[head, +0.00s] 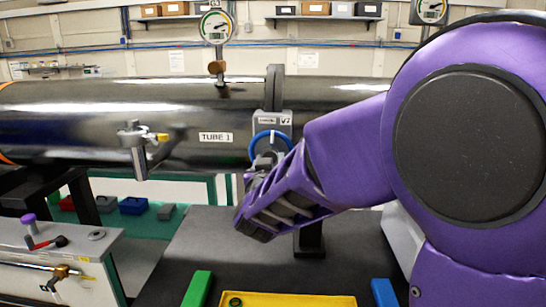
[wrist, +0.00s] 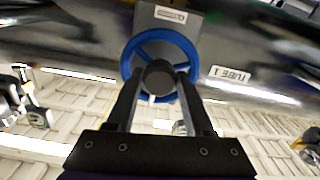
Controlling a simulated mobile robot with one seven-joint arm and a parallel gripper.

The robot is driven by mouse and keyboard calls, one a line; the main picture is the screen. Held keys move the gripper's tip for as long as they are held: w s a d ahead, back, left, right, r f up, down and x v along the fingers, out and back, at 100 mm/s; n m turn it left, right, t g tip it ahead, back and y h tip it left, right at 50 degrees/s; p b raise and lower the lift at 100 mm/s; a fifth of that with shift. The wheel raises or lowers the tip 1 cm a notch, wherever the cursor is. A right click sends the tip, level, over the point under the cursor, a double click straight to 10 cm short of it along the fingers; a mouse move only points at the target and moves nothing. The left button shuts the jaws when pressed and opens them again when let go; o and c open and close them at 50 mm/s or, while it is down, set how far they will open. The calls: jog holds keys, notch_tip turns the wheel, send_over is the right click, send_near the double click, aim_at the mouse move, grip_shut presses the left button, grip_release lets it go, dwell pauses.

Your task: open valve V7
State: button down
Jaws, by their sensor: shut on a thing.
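Valve V7 (head: 285,121) is a grey block on the dark pipe marked TUBE 1, with a small label that seems to read V7. Its blue handwheel (head: 255,142) faces me and is partly hidden by my gripper in the head view. In the wrist view the blue handwheel (wrist: 190,50) shows almost whole, with its spokes and a dark round hub (wrist: 160,74). My gripper (wrist: 158,84) has one finger on each side of the hub and is shut on it. How far the valve is turned cannot be told.
TUBE 1 (head: 60,120) runs across the view, with a gauge (head: 216,27) on top and a small tap (head: 139,140) left of the valve. Below are a dark table (head: 200,245), a yellow tray (head: 290,299), and green (head: 198,290) and blue (head: 384,293) blocks.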

jog(key=shift+r+n, duration=0.1)
jog(key=shift+n, duration=0.4)
jog(key=shift+c, duration=1.5)
grip_release()
